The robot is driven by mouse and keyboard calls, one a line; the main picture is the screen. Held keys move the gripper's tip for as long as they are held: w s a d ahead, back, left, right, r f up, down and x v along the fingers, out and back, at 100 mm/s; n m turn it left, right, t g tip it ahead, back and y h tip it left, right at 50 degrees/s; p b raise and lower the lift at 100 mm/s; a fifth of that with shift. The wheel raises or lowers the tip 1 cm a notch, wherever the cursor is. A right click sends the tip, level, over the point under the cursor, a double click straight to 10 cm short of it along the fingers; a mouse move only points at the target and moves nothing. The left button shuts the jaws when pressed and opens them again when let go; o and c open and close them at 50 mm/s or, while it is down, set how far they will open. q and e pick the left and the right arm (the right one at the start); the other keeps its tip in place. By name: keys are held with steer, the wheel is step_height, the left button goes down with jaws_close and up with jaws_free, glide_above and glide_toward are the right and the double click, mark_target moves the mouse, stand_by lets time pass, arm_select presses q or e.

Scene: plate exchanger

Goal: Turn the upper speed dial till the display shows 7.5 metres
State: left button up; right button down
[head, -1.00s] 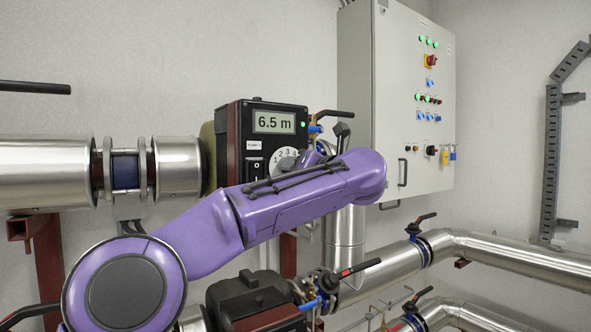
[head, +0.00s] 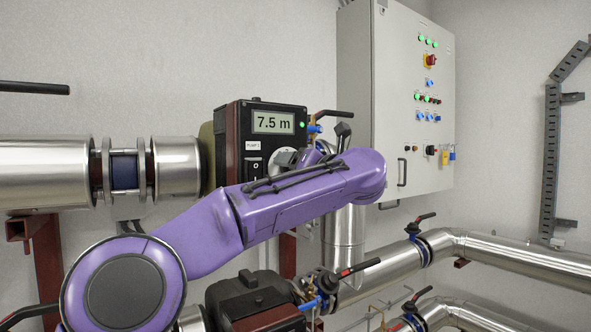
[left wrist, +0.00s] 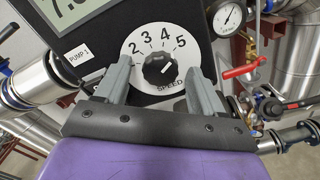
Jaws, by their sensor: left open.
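The pump unit's display (head: 273,123) reads 7.5 m in the head view; part of it also shows in the left wrist view (left wrist: 85,12). Below it, the black speed dial (left wrist: 156,66) sits on a white disc marked 2 to 5 in the left wrist view. Its white mark points to the upper right, roughly toward 5. My left gripper (left wrist: 160,70) is open, one finger on each side of the dial. I cannot tell whether either finger touches it. In the head view my purple arm and gripper hide most of the dial. My right gripper is not in view.
A grey control cabinet (head: 417,88) with lamps and switches stands right of the pump unit. Steel pipes (head: 500,250) with valve handles run at lower right. Another pump unit (head: 250,298) is below my arm. A red valve handle (left wrist: 241,71) is close right of the gripper.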

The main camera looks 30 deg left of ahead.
arm_select(q)
steer(key=b+v, duration=0.3)
steer(key=v, duration=0.7)
steer(key=shift+d, duration=0.25)
steer(key=shift+s, duration=0.1)
